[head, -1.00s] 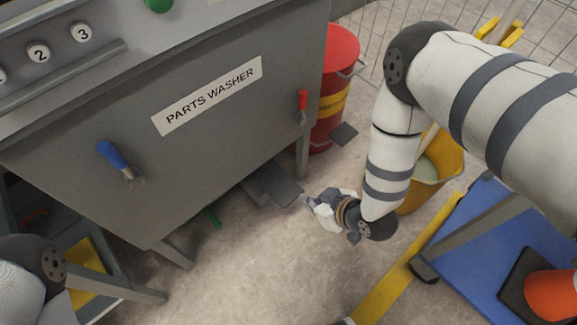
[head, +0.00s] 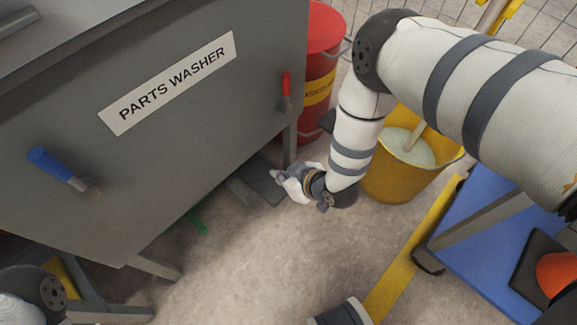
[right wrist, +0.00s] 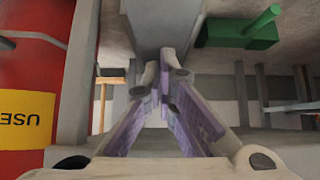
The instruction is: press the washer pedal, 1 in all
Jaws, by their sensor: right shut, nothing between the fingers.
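The parts washer (head: 190,150) is a grey cabinet with a white label. Its pedal (head: 262,181) is a dark grey plate low under the cabinet's front, near the right leg. My right gripper (head: 278,175) is shut and empty, low over the floor at the pedal's right end. Its tip overlaps the pedal in the head view; I cannot tell whether they touch. In the right wrist view the closed fingers (right wrist: 164,90) point at a grey surface that looks like the pedal (right wrist: 160,25). My left arm shows at the lower left, but its gripper is out of view.
A red drum (head: 318,65) stands right of the washer. A yellow mop bucket (head: 395,185) is behind my right forearm. A blue platform (head: 485,240) lies at right. A green object (head: 197,222) is under the washer. The floor in front is clear.

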